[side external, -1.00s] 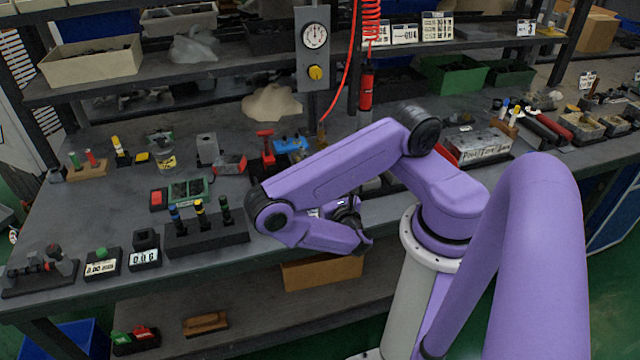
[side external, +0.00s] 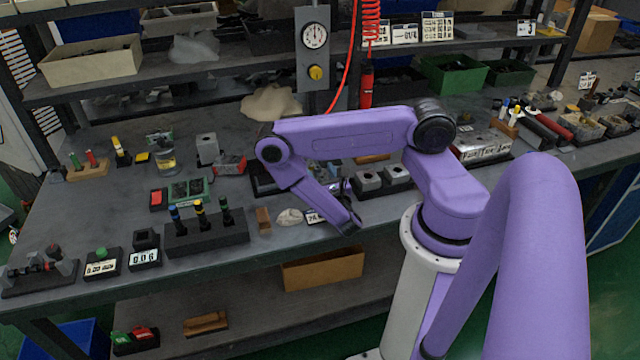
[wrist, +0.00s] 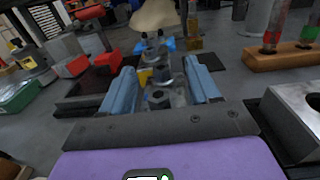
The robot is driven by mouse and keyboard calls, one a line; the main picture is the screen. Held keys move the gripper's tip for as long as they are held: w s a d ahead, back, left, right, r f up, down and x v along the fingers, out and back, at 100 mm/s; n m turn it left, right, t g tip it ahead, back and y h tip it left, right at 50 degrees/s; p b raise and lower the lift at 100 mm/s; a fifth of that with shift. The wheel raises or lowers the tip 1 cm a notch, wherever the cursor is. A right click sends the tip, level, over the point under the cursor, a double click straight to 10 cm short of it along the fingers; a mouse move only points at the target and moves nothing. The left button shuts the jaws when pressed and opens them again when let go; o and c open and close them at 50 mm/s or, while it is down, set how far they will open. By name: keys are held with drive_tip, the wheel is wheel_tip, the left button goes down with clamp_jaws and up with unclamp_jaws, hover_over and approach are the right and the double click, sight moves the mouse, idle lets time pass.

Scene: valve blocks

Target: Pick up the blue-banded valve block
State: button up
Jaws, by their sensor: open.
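In the wrist view, my gripper (wrist: 157,66) is open, with its two blue-grey fingers spread and nothing clamped. Grey metal fittings with dark tops (wrist: 158,97) stand in the gap between the fingers as seen from the wrist. A block with blue parts (wrist: 168,44) shows just beyond them, partly hidden by the fittings; I take it as the blue-banded valve block. A yellow part (wrist: 143,77) shows beside the fittings. In the side view my purple arm covers this spot, so the block and the fingers cannot be made out there.
Red blocks (wrist: 107,62) stand left of the fingers. A grey block with a hole (wrist: 297,115) is close on the right, with a wooden rack (wrist: 282,57) beyond. In the side view, a black rack of banded posts (side external: 205,236) and a gauge panel (side external: 314,50) stand nearby.

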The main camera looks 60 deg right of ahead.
clamp_jaws()
wheel_tip(320, 180, up, 9)
drive_tip(key=w+a+r+n+t+y, duration=0.35)
drive_tip(key=w+a+y, duration=0.25)
drive_tip(key=a, duration=0.3)
drive_tip(key=w+a+r+n+t+y, duration=0.2)
drive_tip(key=w+a+n+y, duration=0.35)
drive_tip(key=a, duration=0.35)
drive_tip(key=s+d+f+m+g+h, duration=0.2)
drive_tip(key=s+d+m+h, duration=0.2)
drive_tip(key=d, duration=0.5)
drive_tip(key=s+d+f+m+g+h, duration=0.2)
drive_tip(key=s+d+m+g+h, duration=0.1)
drive_tip(key=s+d+m+h, duration=0.2)
drive_tip(key=s+d+h, duration=0.2)
drive_tip(key=d, duration=0.2)
drive_tip(key=shift+s+f, duration=0.25)
